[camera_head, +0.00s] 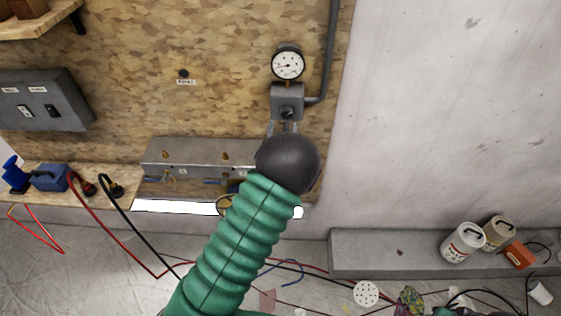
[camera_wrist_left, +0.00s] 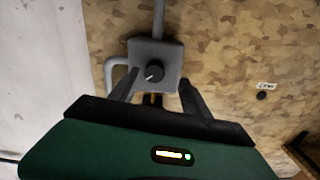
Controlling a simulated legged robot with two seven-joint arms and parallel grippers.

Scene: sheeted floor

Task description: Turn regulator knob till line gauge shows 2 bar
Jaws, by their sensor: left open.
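The round white line gauge (camera_head: 288,64) sits on top of a grey regulator box (camera_head: 287,101) on the wooden wall panel. Its needle is too small to read surely. The dark regulator knob (camera_head: 287,112) is on the front of the box, and it also shows in the left wrist view (camera_wrist_left: 154,71) with a pale pointer mark. My left gripper (camera_head: 283,127) is just below the box, partly hidden by my dark wrist. In the left wrist view its open fingers (camera_wrist_left: 157,85) stand either side of the knob's lower area, apart from it. My right gripper is not seen.
A grey pipe (camera_head: 330,50) runs up from the box's right side. A metal manifold (camera_head: 205,158) is below left, and a grey switch box (camera_head: 42,101) is further left. Cans (camera_head: 462,243) stand on a ledge at right. Hoses and cables lie across the sheeted floor.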

